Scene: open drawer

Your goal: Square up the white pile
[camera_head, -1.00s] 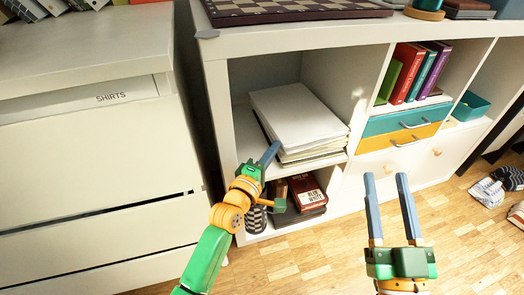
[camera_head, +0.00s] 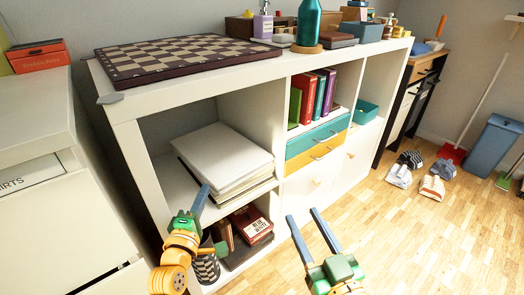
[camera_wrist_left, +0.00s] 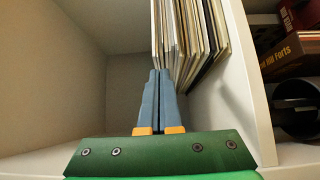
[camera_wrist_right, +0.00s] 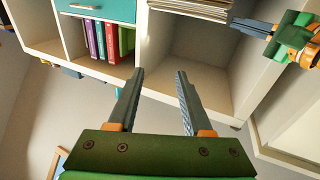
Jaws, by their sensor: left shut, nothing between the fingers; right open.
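The white pile (camera_head: 222,155) is a stack of flat white and cream sheets or folders in the upper left compartment of the white shelf unit (camera_head: 128,150). Its edges are uneven, with lower layers sticking out. My left gripper (camera_head: 204,187) is shut and empty, its tips at the front left part of the pile. In the left wrist view its fingers (camera_wrist_left: 161,72) overlap the pile's layered edges (camera_wrist_left: 190,40); I cannot tell whether they touch. My right gripper (camera_head: 302,214) is open and empty, in front of the shelf, right of the pile. The right wrist view shows the pile's edge (camera_wrist_right: 195,8).
Below the pile, boxes (camera_head: 252,225) and a checkered cup (camera_head: 206,265) fill the lower compartment. A chessboard (camera_head: 180,55) lies on top of the shelf unit. Teal and yellow drawers (camera_head: 315,140) and books (camera_head: 310,98) are to the right.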

